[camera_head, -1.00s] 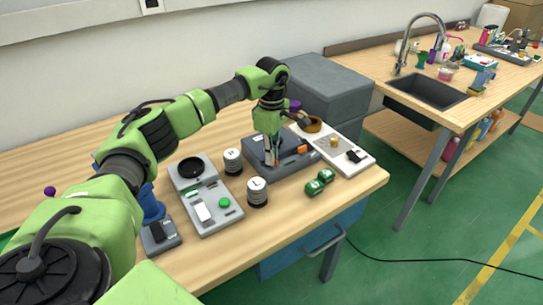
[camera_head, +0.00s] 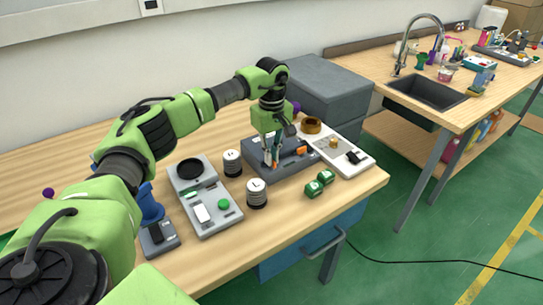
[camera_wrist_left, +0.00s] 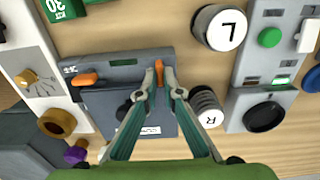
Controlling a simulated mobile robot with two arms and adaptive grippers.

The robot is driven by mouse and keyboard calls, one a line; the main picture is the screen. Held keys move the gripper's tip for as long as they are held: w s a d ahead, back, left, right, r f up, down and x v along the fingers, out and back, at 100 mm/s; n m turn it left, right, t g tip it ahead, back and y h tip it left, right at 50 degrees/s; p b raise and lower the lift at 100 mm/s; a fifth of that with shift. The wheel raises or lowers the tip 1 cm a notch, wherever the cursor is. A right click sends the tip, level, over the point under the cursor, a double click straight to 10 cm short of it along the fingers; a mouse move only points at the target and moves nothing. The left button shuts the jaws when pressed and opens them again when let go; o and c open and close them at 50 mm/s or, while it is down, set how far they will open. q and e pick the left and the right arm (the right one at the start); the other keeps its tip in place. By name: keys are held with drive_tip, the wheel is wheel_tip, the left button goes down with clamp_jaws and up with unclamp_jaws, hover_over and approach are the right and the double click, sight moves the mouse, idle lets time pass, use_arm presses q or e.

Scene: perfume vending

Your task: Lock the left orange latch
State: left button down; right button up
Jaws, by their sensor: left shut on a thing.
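A grey device (camera_head: 255,163) with two orange latches sits on the wooden table, left of the white board. In the left wrist view, the device (camera_wrist_left: 121,112) lies under my left gripper. My left gripper (camera_head: 270,163) points down at it; its fingertips (camera_wrist_left: 158,78) are shut on the left orange latch (camera_wrist_left: 159,66), at the device's edge nearer the R and L canisters. The latch is partly hidden between the fingers. The other orange latch (camera_head: 301,150) is free; it also shows in the left wrist view (camera_wrist_left: 88,79). My right gripper is not in view.
The R canister (camera_head: 232,163) and L canister (camera_head: 257,193) stand close to the device. A grey unit with buttons (camera_head: 218,222) is further left. Small green blocks (camera_head: 313,189) lie in front. The white board (camera_head: 352,168) carries a brown ring (camera_head: 311,125).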

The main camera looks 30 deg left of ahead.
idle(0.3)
use_arm(q)
drive_tip(key=c, duration=2.5)
unclamp_jaws()
drive_tip(key=shift+r, duration=0.1)
wheel_tip(320, 180, up, 12)
drive_tip(key=shift+f, duration=0.1)
